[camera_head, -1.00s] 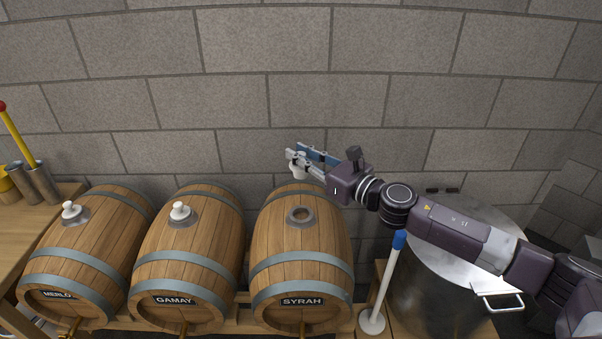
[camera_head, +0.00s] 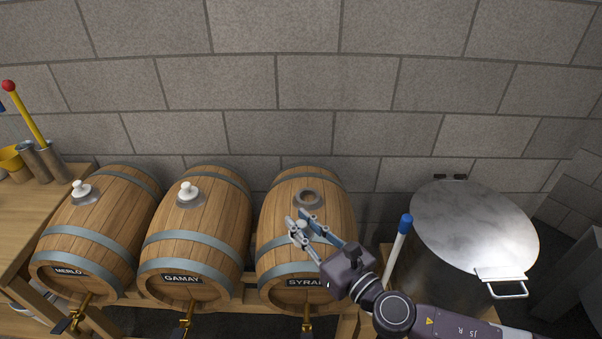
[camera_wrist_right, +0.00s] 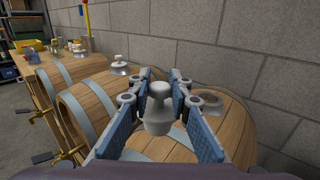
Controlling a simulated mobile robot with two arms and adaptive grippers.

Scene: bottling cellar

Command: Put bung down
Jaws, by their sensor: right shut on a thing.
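My right gripper (camera_head: 307,229) is shut on a pale grey-white bung (camera_wrist_right: 158,109), seen upright between the blue finger pads in the right wrist view. In the head view the gripper is in front of the open bung hole (camera_head: 308,199) of the SYRAH barrel (camera_head: 283,262), over the barrel's front upper side. The bung is mostly hidden by the fingers in the head view. In the wrist view the hole (camera_wrist_right: 206,102) shows to the right of the bung, apart from it. My left gripper is not in view.
The GAMAY barrel (camera_head: 205,232) and MERLOT barrel (camera_head: 105,218) stand to the left, each with a white bung in its hole. A steel vat with a round lid (camera_head: 470,225) stands at right. A blue-tipped white rod (camera_head: 398,250) rises beside the SYRAH barrel. A stone wall closes the back.

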